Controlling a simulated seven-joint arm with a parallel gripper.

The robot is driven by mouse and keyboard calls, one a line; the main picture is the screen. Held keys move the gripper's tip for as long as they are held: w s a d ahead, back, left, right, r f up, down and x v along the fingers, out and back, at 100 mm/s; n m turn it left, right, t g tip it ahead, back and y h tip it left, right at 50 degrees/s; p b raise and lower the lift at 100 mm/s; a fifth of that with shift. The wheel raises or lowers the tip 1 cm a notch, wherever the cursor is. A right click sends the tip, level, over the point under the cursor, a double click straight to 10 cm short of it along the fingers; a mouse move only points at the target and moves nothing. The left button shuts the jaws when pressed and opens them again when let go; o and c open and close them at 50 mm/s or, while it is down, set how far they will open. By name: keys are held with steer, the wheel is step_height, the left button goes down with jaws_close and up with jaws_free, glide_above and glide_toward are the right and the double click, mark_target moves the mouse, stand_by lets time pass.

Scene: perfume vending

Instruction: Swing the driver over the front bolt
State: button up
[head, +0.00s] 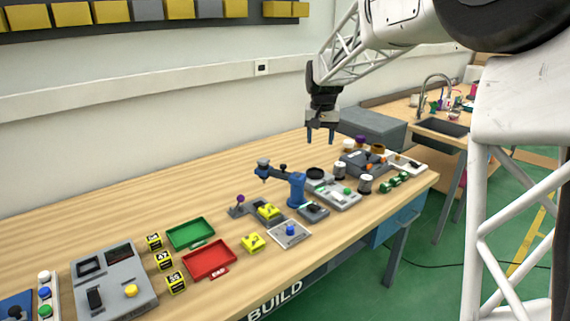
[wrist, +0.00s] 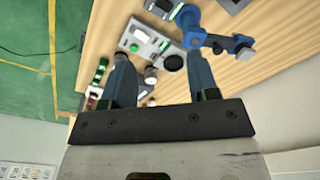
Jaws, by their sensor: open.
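The driver (head: 297,187) looks like a blue post with a swinging arm; its dark head (head: 263,165) hangs at the left end of the arm. It also shows in the wrist view (wrist: 196,32), its arm reaching to the right. Below the head, to its right, a grey fixture (head: 255,206) holds a yellow part (head: 268,211). Bolts are too small to tell apart, so I cannot make out the front one. My gripper (head: 320,138) is open and empty, high above the bench behind the driver. In the wrist view its fingers (wrist: 160,80) stand apart with nothing between them.
Green (head: 190,233) and red (head: 209,259) trays and a grey console (head: 110,281) are at left. A yellow part (head: 252,243) and a grey plate with a blue knob (head: 290,231) lie in front. Devices (head: 333,190) crowd the right; the bench behind the driver is clear.

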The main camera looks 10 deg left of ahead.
glide_above(283, 165)
steer(key=shift+g, duration=0.4)
step_height(283, 165, down, 11)
steer(key=shift+w+r, duration=0.1)
steer(key=shift+r, duration=0.05)
steer(key=shift+f, duration=3.95)
jaws_close()
